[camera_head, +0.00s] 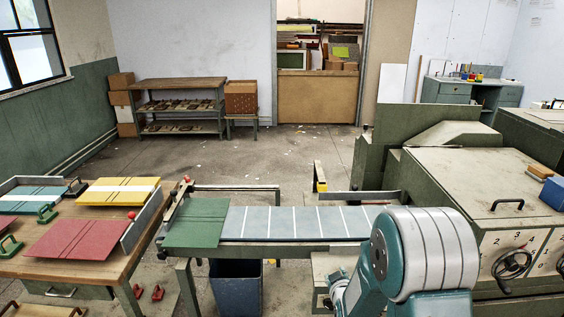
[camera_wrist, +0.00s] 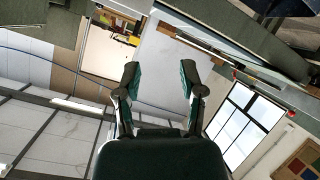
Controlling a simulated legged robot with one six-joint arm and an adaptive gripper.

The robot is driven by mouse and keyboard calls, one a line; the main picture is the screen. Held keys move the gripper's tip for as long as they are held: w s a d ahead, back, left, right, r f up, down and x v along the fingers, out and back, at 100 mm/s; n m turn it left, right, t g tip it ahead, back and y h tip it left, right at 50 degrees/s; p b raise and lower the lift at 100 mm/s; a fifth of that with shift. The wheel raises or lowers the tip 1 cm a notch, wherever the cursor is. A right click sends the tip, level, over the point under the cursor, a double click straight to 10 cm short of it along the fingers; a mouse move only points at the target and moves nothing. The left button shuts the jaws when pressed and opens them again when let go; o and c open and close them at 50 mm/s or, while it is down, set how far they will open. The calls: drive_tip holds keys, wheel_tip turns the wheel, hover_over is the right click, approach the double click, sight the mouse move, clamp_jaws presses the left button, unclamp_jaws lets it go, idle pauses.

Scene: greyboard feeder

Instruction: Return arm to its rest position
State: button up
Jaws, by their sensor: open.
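My gripper (camera_wrist: 160,88) shows in the wrist view with its two fingers apart and nothing between them. Behind it the wrist view is strongly tilted and takes in walls, ceiling panels and a window. In the head view my arm's large grey and teal joint stands at the lower right, in front of the feeder. The gripper itself does not show in the head view. A green board (camera_head: 197,222) lies at the left end of the feeder belt (camera_head: 296,223), away from my arm.
A wooden table (camera_head: 62,268) at the left holds red, yellow and teal boards. A dark blue bin (camera_head: 236,285) stands under the feeder. A green machine (camera_head: 465,190) with handwheels is at the right. The floor behind the feeder is mostly clear.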

drive_tip(key=s+r+m+g, duration=0.3)
drive_tip(key=s+r, duration=0.7)
drive_tip(key=r, duration=0.5)
drive_tip(key=s+r+m+g, duration=0.1)
drive_tip(key=s+r+g, duration=0.1)
drive_tip(key=s, duration=0.9)
drive_tip(key=s+r+m+g, duration=0.1)
drive_tip(key=s+r, duration=0.4)
drive_tip(key=s, duration=0.6)
drive_tip(key=shift+s+m+g, duration=0.2)
drive_tip(key=shift+m+g, duration=0.1)
drive_tip(key=shift+g, duration=0.5)
drive_tip(key=shift+d, duration=0.1)
